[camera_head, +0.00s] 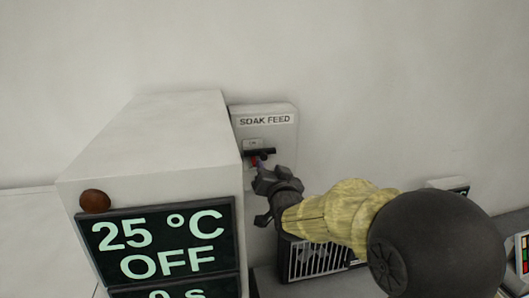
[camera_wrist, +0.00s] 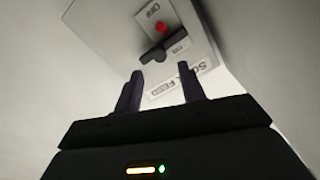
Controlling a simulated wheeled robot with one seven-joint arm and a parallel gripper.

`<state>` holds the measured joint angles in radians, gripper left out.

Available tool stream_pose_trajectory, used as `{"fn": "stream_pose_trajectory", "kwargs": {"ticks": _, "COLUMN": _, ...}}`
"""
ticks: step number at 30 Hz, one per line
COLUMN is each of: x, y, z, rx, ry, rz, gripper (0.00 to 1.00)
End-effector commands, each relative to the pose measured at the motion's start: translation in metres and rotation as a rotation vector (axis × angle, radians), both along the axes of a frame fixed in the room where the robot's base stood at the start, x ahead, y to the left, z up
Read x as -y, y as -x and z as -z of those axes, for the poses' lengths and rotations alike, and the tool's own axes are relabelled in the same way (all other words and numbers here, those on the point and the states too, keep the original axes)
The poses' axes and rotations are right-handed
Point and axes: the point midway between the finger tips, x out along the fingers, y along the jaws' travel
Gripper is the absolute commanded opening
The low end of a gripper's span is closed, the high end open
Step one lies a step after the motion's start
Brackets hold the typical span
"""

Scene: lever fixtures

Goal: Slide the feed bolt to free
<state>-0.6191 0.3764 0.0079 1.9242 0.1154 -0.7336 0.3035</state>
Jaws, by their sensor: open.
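The feed bolt is a dark bar (camera_head: 262,151) on a pale wall plate marked SOAK FEED (camera_head: 265,120). In the wrist view the bolt (camera_wrist: 158,52) lies across the tilted plate (camera_wrist: 190,40), with a red knob (camera_wrist: 161,28) beside it. An OFF label is beyond the red knob, and a small label, apparently ON, is on the bolt's other side. My gripper (camera_head: 262,192) is just below and in front of the plate. In the wrist view my gripper's (camera_wrist: 160,75) two fingers are apart and empty, short of the bolt. Contact is not visible.
A white box with a lit display (camera_head: 160,240) reading 25 °C and OFF stands close at the left of the plate. A brown round knob (camera_head: 95,201) is on its corner. A grey vented unit (camera_head: 318,258) is below my arm. Bare wall is above.

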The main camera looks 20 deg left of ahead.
Motion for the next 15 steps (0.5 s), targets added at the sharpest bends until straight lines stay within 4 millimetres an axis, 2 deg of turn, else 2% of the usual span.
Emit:
{"fn": "stream_pose_trajectory", "kwargs": {"ticks": 9, "x": -0.024, "y": -0.038, "z": -0.003, "rx": -0.001, "ry": 0.0, "rz": 0.0, "gripper": 0.4}}
{"fn": "stream_pose_trajectory", "kwargs": {"ticks": 15, "x": -0.034, "y": -0.054, "z": -0.001, "rx": 0.0, "ry": 0.001, "rz": -0.001, "gripper": 0.4}}
